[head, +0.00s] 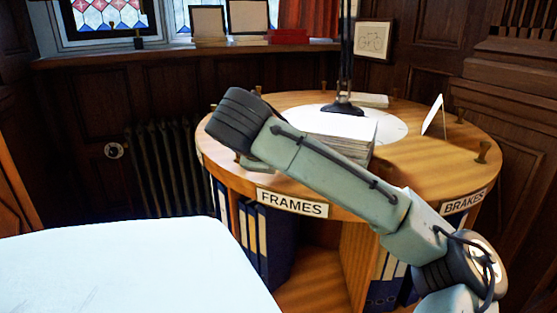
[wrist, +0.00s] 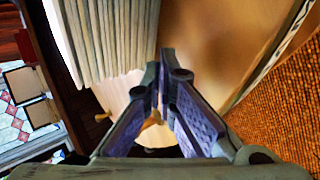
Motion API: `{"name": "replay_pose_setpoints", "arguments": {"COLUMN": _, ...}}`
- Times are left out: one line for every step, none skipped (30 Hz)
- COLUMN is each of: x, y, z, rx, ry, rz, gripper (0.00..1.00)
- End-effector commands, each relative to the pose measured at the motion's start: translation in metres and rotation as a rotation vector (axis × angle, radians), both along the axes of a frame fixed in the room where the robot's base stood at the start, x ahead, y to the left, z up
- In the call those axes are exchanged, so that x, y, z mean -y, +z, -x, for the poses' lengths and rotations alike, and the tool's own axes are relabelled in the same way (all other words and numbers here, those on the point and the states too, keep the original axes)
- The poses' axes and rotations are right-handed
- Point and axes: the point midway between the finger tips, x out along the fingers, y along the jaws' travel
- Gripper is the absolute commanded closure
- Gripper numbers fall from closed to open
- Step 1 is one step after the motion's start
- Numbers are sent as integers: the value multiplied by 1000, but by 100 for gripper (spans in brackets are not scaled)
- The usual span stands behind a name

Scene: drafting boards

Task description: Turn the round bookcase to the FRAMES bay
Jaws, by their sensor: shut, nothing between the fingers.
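The round bookcase (head: 455,150) has a wooden top with several small brass pegs on its rim. Its FRAMES label (head: 292,204) faces the front, above blue binders (head: 272,245) and an open space. The BRAKES label (head: 463,202) is at the right side. My arm crosses in front of the bookcase, and its end is over the left part of the top. In the wrist view my gripper (wrist: 158,72) is shut and empty, fingertips together above the wooden top. One brass peg (wrist: 152,119) shows through the gap behind the fingertips; another peg (wrist: 103,117) is to the left.
A paper stack (head: 335,130), a black lamp (head: 343,107) and a white folded card (head: 434,116) stand on the top. A white surface (head: 130,265) fills the lower left. A radiator (head: 170,165) stands by the panelled wall behind. A windowsill with picture frames is at the back.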

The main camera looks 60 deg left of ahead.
Motion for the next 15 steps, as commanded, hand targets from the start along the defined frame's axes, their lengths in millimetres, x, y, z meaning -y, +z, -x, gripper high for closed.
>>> {"name": "replay_pose_setpoints", "arguments": {"x": 0, "y": 0, "z": 0, "rx": 0, "ry": 0, "rz": 0, "gripper": 100}}
{"name": "replay_pose_setpoints", "arguments": {"x": 0, "y": 0, "z": 0, "rx": 0, "ry": 0, "rz": 0, "gripper": 100}}
{"name": "replay_pose_setpoints", "arguments": {"x": 0, "y": 0, "z": 0, "rx": 0, "ry": 0, "rz": 0, "gripper": 100}}
{"name": "replay_pose_setpoints", "arguments": {"x": 0, "y": 0, "z": 0, "rx": 0, "ry": 0, "rz": 0, "gripper": 100}}
{"name": "replay_pose_setpoints", "arguments": {"x": 0, "y": 0, "z": 0, "rx": 0, "ry": 0, "rz": 0, "gripper": 100}}
{"name": "replay_pose_setpoints", "arguments": {"x": 1, "y": 0, "z": 0, "rx": 0, "ry": 0, "rz": 0, "gripper": 100}}
{"name": "replay_pose_setpoints", "arguments": {"x": 1, "y": 1, "z": 0, "rx": 0, "ry": 0, "rz": 0, "gripper": 100}}
{"name": "replay_pose_setpoints", "arguments": {"x": 2, "y": 2, "z": -1, "rx": 0, "ry": 0, "rz": 0, "gripper": 100}}
{"name": "replay_pose_setpoints", "arguments": {"x": 2, "y": 3, "z": -1, "rx": 0, "ry": 0, "rz": 0, "gripper": 100}}
{"name": "replay_pose_setpoints", "arguments": {"x": 3, "y": 4, "z": -1, "rx": -1, "ry": 0, "rz": 1, "gripper": 100}}
{"name": "replay_pose_setpoints", "arguments": {"x": 4, "y": 5, "z": -2, "rx": -1, "ry": 0, "rz": 1, "gripper": 100}}
{"name": "replay_pose_setpoints", "arguments": {"x": 6, "y": 6, "z": -3, "rx": -1, "ry": 0, "rz": 1, "gripper": 100}}
{"name": "replay_pose_setpoints", "arguments": {"x": 7, "y": 7, "z": -3, "rx": -1, "ry": -1, "rz": 0, "gripper": 100}}
{"name": "replay_pose_setpoints", "arguments": {"x": 8, "y": 9, "z": -4, "rx": -1, "ry": -1, "rz": 0, "gripper": 100}}
{"name": "replay_pose_setpoints", "arguments": {"x": 10, "y": 10, "z": -4, "rx": -1, "ry": -1, "rz": 0, "gripper": 100}}
